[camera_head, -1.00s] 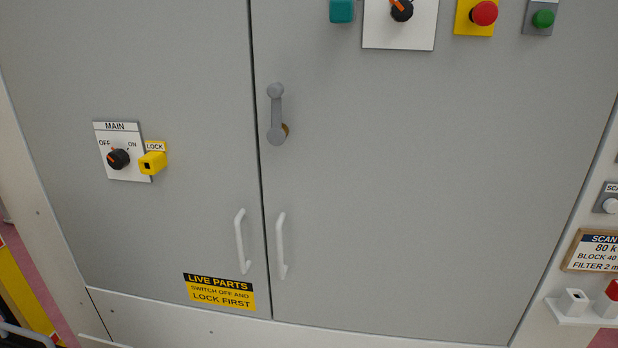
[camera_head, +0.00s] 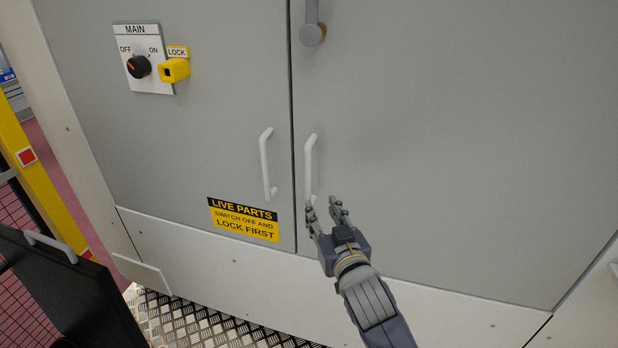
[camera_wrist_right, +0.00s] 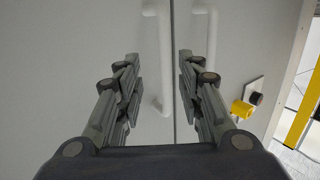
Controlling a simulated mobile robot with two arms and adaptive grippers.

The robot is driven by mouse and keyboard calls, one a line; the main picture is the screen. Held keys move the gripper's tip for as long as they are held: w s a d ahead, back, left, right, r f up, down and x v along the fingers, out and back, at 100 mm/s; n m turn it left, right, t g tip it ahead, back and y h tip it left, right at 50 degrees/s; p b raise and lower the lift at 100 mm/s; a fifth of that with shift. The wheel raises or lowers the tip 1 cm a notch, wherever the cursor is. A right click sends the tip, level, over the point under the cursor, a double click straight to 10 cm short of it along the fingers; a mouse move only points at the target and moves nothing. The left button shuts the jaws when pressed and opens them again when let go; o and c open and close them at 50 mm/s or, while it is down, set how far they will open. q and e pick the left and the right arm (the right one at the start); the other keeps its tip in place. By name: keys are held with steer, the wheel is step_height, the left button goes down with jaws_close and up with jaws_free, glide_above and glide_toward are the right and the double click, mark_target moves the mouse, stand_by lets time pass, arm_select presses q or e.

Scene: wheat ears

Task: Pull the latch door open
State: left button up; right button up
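The grey right-hand door (camera_head: 450,130) looks closed, flush with the left door (camera_head: 200,120) along a dark seam. It carries a white bar handle (camera_head: 309,160) and a grey latch lever (camera_head: 313,32), cut off by the top edge. My right gripper (camera_head: 322,205) is open at the lower end of this handle. In the right wrist view, the handle (camera_wrist_right: 160,55) stands between the spread fingers (camera_wrist_right: 155,90), which are not closed on it. Whether a finger touches it, I cannot tell. My left gripper is not in view.
The left door has its own white handle (camera_head: 265,165) close by, a main switch (camera_head: 139,67), a yellow lock (camera_head: 175,69) and a warning label (camera_head: 244,219). A black panel (camera_head: 75,290) and yellow post (camera_head: 40,185) stand at left. Tread-plate floor (camera_head: 190,320) lies below.

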steer(key=t, duration=0.1)
glide_toward(309, 173)
steer(key=shift+y, duration=0.3)
steer(key=p+x, duration=0.1)
steer(key=x, duration=1)
steer(key=shift+d+f, duration=0.1)
steer(key=shift+d, duration=0.05)
jaws_close()
